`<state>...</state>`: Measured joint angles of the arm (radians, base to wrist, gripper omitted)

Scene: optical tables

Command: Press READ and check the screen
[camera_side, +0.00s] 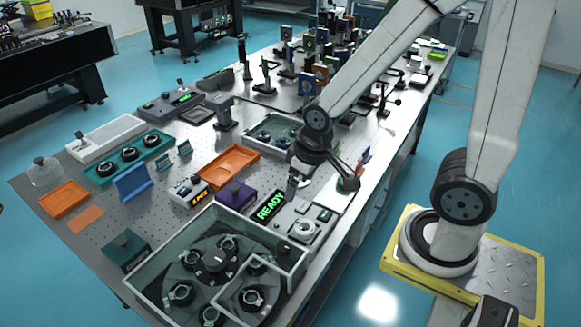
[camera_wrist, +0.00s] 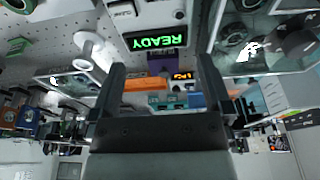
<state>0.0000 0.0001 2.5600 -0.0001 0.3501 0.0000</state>
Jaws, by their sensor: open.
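A black screen (camera_side: 270,206) shows READY in green letters. It sits at the back of a light grey instrument (camera_side: 300,226) with a round part on top, near the table's right edge. The wrist view shows the screen (camera_wrist: 155,39) upside down, still reading READY. I cannot make out a button labelled READ. My gripper (camera_side: 297,184) is above the table, just behind and above the screen in the side view. In the wrist view its two dark fingers (camera_wrist: 161,72) stand wide apart with nothing held between them.
A clear-walled box with a round carousel (camera_side: 215,259) stands in front of the instrument. A purple box (camera_side: 236,195), an orange tray (camera_side: 227,166) and a small unit with an orange display (camera_side: 190,191) lie to the left. Another clear-walled tray (camera_side: 265,136) stands behind.

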